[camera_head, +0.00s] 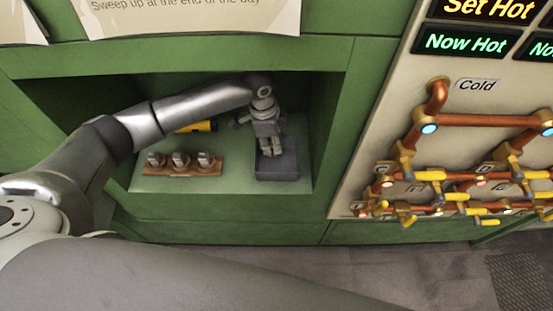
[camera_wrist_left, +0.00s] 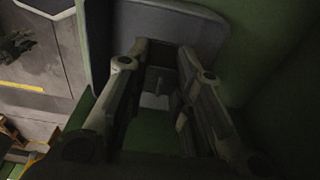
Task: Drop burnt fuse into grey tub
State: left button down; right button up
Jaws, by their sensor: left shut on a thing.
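The grey tub (camera_head: 280,174) is a dark, open box on the green shelf of the recess. It also shows at the top of the left wrist view (camera_wrist_left: 180,14). My left gripper (camera_head: 271,151) points down over the tub. In the left wrist view my left gripper (camera_wrist_left: 160,58) has its fingers closed around a small grey piece (camera_wrist_left: 156,82), which I take to be the burnt fuse. It is dark and partly hidden by the fingers. In the head view the fuse cannot be made out. My right gripper is not in view.
A brown block with three grey-topped fuses (camera_head: 181,162) sits left of the tub on the shelf. A yellow and black item (camera_head: 199,127) lies behind, partly covered by my arm. Green recess walls close in around. Copper pipes (camera_head: 480,121) are on the panel at right.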

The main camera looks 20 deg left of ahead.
pick_arm(q)
jog(key=c, duration=1.2)
grip_release()
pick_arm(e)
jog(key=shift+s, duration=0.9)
pick_arm(q)
jog(key=shift+r, duration=0.1)
jog(key=r, duration=0.5)
jog(key=a+r, duration=0.1)
jog(key=r, duration=0.1)
jog(key=shift+s+r, duration=0.15)
jog(key=shift+r, duration=0.05)
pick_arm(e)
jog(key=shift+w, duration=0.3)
pick_arm(q)
jog(key=shift+d, duration=0.1)
